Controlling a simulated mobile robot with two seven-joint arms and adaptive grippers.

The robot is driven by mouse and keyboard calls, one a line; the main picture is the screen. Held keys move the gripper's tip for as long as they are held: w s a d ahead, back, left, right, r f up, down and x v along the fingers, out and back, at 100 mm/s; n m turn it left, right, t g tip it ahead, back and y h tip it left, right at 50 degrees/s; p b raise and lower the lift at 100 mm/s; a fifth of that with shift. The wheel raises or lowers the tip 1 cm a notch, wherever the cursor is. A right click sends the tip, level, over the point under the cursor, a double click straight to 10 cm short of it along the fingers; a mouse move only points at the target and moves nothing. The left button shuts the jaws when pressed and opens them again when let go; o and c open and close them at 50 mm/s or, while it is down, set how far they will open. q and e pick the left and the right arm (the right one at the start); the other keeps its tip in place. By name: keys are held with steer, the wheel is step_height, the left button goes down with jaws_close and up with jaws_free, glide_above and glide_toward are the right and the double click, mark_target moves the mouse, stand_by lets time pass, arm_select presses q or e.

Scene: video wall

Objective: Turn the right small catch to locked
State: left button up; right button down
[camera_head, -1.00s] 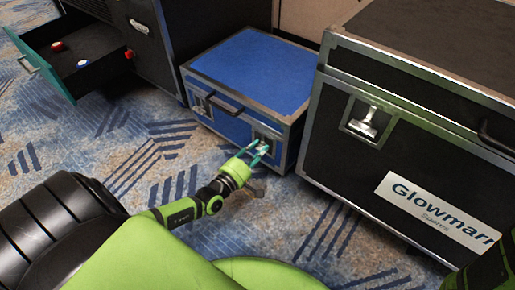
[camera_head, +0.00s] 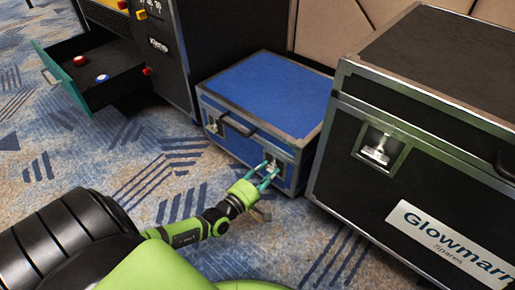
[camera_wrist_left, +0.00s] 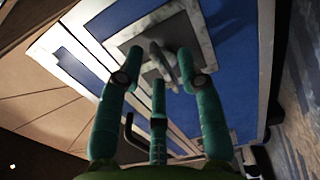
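The blue case (camera_head: 265,95) stands on the floor in the middle of the head view. Its right small catch (camera_head: 273,165) is a metal fitting in a recessed plate on the front. My left gripper (camera_head: 268,177) is at this catch, its teal fingers pointing at the case front. In the left wrist view, the catch (camera_wrist_left: 158,60) lies between the spread fingertips of the left gripper (camera_wrist_left: 160,62). The fingers look open, and I cannot tell whether any finger touches the catch. The left small catch (camera_head: 214,124) is farther left on the same front. My right gripper is not in view.
A large black case (camera_head: 345,190) with a bigger catch (camera_head: 377,148) stands close on the right. A black cabinet (camera_head: 175,45) with an open drawer (camera_head: 110,75) is at the back left. A handle (camera_head: 239,126) sits between the small catches. Carpet in front is clear.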

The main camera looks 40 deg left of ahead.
arm_select(q)
steer(key=s, duration=1.1)
steer(key=shift+s+a, duration=0.2)
steer(key=shift+a, duration=0.25)
